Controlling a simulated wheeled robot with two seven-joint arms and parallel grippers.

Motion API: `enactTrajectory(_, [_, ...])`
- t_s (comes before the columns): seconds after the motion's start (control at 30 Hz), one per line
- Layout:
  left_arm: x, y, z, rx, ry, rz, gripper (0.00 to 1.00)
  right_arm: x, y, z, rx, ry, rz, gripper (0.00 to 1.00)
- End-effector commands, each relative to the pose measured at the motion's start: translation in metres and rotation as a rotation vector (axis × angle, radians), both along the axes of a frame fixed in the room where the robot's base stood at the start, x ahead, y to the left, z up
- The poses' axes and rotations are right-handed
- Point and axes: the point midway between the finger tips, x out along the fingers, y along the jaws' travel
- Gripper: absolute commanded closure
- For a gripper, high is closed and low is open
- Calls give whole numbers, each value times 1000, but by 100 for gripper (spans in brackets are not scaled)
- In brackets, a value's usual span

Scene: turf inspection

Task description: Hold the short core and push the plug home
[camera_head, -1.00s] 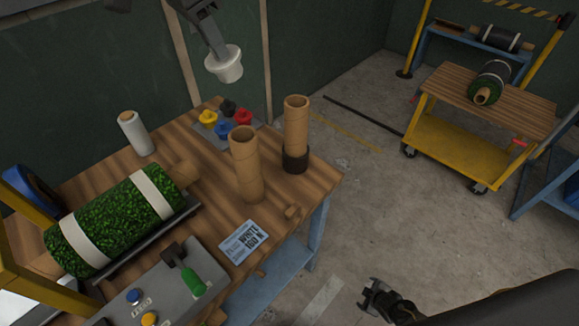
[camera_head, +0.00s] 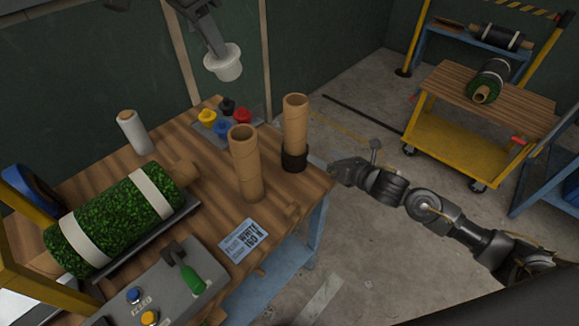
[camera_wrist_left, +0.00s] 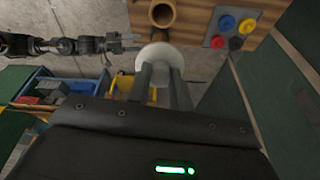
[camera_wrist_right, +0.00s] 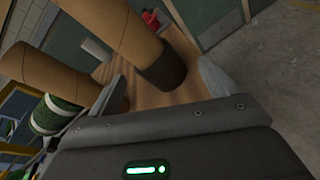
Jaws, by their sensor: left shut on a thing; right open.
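My left gripper (camera_head: 215,45) is shut on a white plug (camera_head: 223,65) and holds it in the air above the back of the bench; the plug also shows in the left wrist view (camera_wrist_left: 155,58). A brown cardboard core (camera_head: 295,122) stands upright in a black cup (camera_head: 294,158) near the bench's right edge. A second upright core (camera_head: 246,165) stands nearer, to its left. I cannot tell surely which is shorter. My right gripper (camera_head: 335,172) is open beside the bench edge, right of the black cup. In the right wrist view the cupped core (camera_wrist_right: 125,30) shows ahead of the fingers, apparently untouched.
A tray with yellow, blue, red and black plugs (camera_head: 225,118) is behind the cores. A turf roll (camera_head: 110,220), a white roll (camera_head: 133,132) and a control box (camera_head: 165,285) fill the bench's left. A card (camera_head: 243,239) lies in front. A yellow cart (camera_head: 465,140) stands right.

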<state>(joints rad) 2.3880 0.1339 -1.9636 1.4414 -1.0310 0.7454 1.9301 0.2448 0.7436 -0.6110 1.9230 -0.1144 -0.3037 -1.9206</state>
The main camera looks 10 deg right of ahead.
Motion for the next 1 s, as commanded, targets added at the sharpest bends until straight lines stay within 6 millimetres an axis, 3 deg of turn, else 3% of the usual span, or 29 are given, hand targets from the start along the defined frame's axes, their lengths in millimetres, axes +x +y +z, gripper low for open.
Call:
enactTrajectory(0.03, [0,0,0,0,0,0,100,-9,24,16,-32,-70,75,15])
enactTrajectory(0.1, [0,0,0,0,0,0,100,-24,54,33,-76,-162,170,15])
enactTrajectory(0.3, [0,0,0,0,0,0,100,-61,107,68,-153,-370,349,15])
enactTrajectory(0.43, [0,0,0,0,0,0,100,-76,123,79,-175,-441,401,15])
enactTrajectory(0.63, [0,0,0,0,0,0,100,-81,128,83,-184,-469,419,15])
enactTrajectory(0.77, [0,0,0,0,0,0,100,-76,133,83,-183,-468,418,15])
enactTrajectory(1.0, [0,0,0,0,0,0,100,-53,164,83,-180,-468,418,15])
